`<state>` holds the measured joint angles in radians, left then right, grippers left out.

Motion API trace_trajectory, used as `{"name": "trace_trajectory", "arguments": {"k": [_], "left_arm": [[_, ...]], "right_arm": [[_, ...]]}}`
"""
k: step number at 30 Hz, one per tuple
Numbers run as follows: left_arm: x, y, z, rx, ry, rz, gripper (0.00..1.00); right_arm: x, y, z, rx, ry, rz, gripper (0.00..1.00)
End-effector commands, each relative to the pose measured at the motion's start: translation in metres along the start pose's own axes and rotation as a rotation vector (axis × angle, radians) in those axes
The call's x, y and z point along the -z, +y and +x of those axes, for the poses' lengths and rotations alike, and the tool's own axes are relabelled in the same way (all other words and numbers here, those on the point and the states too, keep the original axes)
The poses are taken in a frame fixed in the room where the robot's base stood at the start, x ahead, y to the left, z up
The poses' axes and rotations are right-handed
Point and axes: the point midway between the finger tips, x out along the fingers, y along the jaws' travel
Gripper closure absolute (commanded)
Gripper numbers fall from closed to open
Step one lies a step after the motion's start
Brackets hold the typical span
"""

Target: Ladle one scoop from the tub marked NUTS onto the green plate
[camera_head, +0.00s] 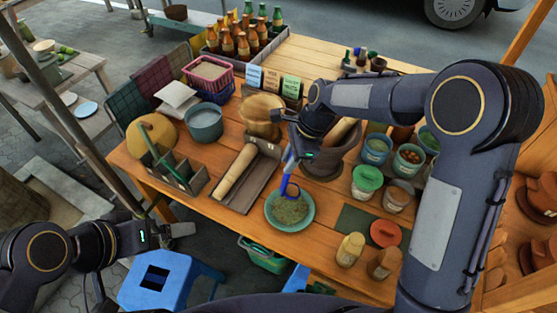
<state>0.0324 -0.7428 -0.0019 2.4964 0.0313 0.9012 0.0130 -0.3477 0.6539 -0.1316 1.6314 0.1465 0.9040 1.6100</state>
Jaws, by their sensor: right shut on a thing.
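My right gripper (292,158) is shut on a blue ladle (291,188), which hangs down over the green plate (308,221). The plate is a round teal-green dish near the table's front edge, with a greenish-brown heap in it. Whether the ladle touches the heap, I cannot tell. Several small tubs stand to the right, among them a tub with reddish-brown contents (408,161) and a tub with a green lid (366,182). The label NUTS cannot be read on any of them. My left gripper (182,230) is at lower left, off the table's front edge; its opening is unclear.
A large mortar (322,164) stands behind the plate. A wooden tray with a rolling pin (238,172) lies left of the plate. Two shakers (350,249) and a red lid (385,233) are to its right. A blue stool (160,282) stands below the table's front edge.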

Motion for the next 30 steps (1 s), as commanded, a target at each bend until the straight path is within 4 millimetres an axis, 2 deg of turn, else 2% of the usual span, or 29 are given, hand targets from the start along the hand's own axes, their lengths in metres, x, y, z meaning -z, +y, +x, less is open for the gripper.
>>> {"name": "trace_trajectory", "arguments": {"k": [1, 5, 9, 11, 21, 30], "left_arm": [[0.000, 0.000, 0.000, 0.000, 0.000, 0.000, 0.00], [0.000, 0.000, 0.000, 0.000, 0.000, 0.000, 0.00], [0.000, 0.000, 0.000, 0.000, 0.000, 0.000, 0.00], [-0.006, -0.006, 0.013, 0.000, 0.001, 0.000, 0.00], [-0.027, -0.024, 0.053, 0.000, 0.000, 0.000, 0.00], [-0.032, -0.029, 0.064, 0.000, 0.000, 0.000, 0.00]], "right_arm": [[0.009, -0.001, -0.005, 0.005, -0.044, 0.011, 1.00], [0.025, 0.000, -0.013, 0.004, -0.159, 0.010, 1.00], [0.045, 0.000, -0.014, 0.004, -0.284, 0.011, 1.00], [0.055, -0.001, -0.007, 0.003, -0.336, 0.008, 1.00], [0.100, -0.001, -0.010, 0.008, -0.617, 0.002, 1.00], [0.129, -0.001, -0.003, 0.003, -0.838, -0.001, 1.00]]}}
